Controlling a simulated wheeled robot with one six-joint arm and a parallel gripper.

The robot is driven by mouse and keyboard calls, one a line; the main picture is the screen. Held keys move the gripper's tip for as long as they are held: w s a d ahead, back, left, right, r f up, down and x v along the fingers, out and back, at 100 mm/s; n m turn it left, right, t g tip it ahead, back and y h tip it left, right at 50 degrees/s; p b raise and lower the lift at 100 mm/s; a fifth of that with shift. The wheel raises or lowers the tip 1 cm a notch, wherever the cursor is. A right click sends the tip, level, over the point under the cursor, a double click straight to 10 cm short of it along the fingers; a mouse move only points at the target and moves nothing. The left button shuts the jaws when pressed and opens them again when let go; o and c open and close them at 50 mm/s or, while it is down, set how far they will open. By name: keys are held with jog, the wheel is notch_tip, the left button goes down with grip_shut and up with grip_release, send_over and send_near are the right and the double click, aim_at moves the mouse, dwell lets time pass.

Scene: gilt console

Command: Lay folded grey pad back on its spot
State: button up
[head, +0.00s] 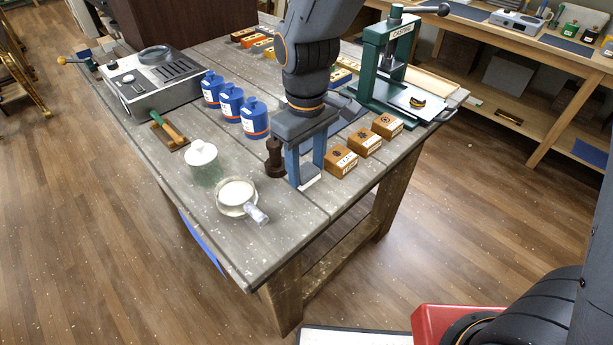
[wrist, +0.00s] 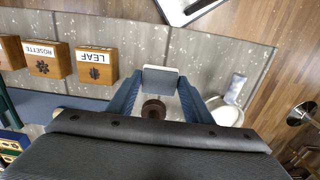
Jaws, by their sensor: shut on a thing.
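The folded grey pad (head: 309,180) is a small pale grey piece between the two blue fingers of my gripper (head: 306,171), low near the front of the grey plank table (head: 255,240). In the wrist view the pad (wrist: 160,80) spans the gap between the fingertips of my gripper (wrist: 161,84). The gripper is shut on it. I cannot tell whether the pad touches the tabletop. No marked spot for it is clear in either view.
A dark brown knobbed piece (head: 274,158) stands just left of the fingers. Wooden blocks (head: 342,162) stand close on the right. A lidded glass jar (head: 202,165) and a white-filled dish (head: 236,196) are to the left, blue canisters (head: 254,118) behind. A green press (head: 389,58) stands behind right.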

aim_at(307, 172)
jog(key=shift+f+p, duration=0.45)
jog(key=shift+f, duration=1.55)
jog(key=shift+f, duration=0.15)
jog(key=o, duration=0.9)
jog(key=shift+o, duration=0.2)
notch_tip(307, 172, up, 12)
jog(key=b, duration=0.3)
jog(key=shift+r, duration=0.2)
jog(key=s+d+f+m, duration=0.1)
jog(key=d+f+m, duration=0.3)
jog(key=d, duration=0.8)
jog(key=s+d+f+m+t, duration=0.1)
jog(key=d+f+m, duration=0.3)
jog(key=d, duration=0.8)
jog(key=shift+s+f+m+t, duration=0.2)
jog(key=shift+m+t, duration=0.1)
jog(key=shift+m, duration=0.6)
